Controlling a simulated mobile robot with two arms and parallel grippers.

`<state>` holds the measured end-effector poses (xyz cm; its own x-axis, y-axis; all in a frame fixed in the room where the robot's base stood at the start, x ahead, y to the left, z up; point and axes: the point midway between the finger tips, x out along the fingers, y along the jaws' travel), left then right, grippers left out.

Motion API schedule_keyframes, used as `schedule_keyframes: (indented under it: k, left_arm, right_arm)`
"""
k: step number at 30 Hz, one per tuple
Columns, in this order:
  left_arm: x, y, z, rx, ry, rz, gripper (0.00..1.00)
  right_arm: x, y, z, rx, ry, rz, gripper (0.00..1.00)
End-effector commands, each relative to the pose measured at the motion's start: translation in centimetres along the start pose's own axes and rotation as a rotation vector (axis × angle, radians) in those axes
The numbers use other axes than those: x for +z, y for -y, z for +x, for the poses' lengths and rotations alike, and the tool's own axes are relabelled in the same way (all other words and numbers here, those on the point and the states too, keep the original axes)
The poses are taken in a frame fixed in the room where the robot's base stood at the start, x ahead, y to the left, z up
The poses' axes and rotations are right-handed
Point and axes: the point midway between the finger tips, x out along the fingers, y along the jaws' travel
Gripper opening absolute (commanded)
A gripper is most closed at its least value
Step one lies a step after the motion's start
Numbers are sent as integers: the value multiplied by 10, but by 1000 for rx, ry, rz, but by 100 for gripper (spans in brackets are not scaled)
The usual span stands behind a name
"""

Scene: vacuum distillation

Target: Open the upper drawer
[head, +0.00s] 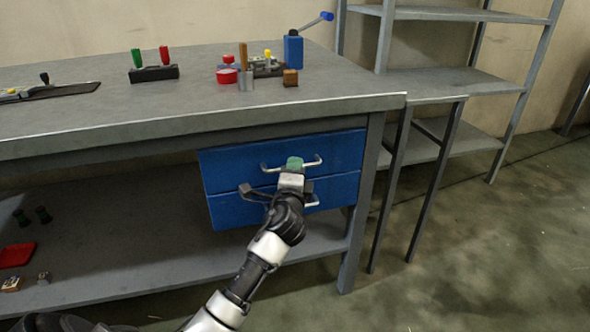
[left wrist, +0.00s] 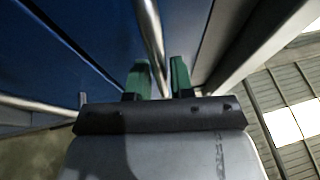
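The upper drawer (head: 340,145) is blue, with a pale bar handle (head: 312,162), and sits under the workbench. Its front looks flush with the lower drawer (head: 335,190), so it appears closed. My left gripper (head: 295,163) is at the middle of the upper handle. In the left wrist view, its green fingers (left wrist: 160,78) lie close on either side of the metal handle bar (left wrist: 150,35). They look closed down on it, though the exact contact is small to see. My right gripper is not in view.
The grey workbench (head: 60,132) overhangs the drawers. Tools and a blue device (head: 293,52) stand on top. A lower shelf (head: 130,262) holds a red tray (head: 17,255). A metal rack (head: 450,80) stands right. Floor (head: 480,270) in front is clear.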

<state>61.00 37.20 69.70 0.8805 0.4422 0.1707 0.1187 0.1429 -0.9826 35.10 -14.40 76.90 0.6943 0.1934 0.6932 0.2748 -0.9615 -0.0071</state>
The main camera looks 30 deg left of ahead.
Motion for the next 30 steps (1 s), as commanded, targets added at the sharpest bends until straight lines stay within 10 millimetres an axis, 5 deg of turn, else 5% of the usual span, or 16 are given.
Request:
schedule_keyframes:
  k: [11, 17, 30]
  left_arm:
    - [0, 0, 9, 0, 0, 0, 22]
    - [0, 0, 9, 0, 0, 0, 0]
    - [-1, 0, 5, 2, -1, -2, 0]
  right_arm:
    - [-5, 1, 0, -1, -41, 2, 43]
    - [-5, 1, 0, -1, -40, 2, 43]
    - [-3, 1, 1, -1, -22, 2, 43]
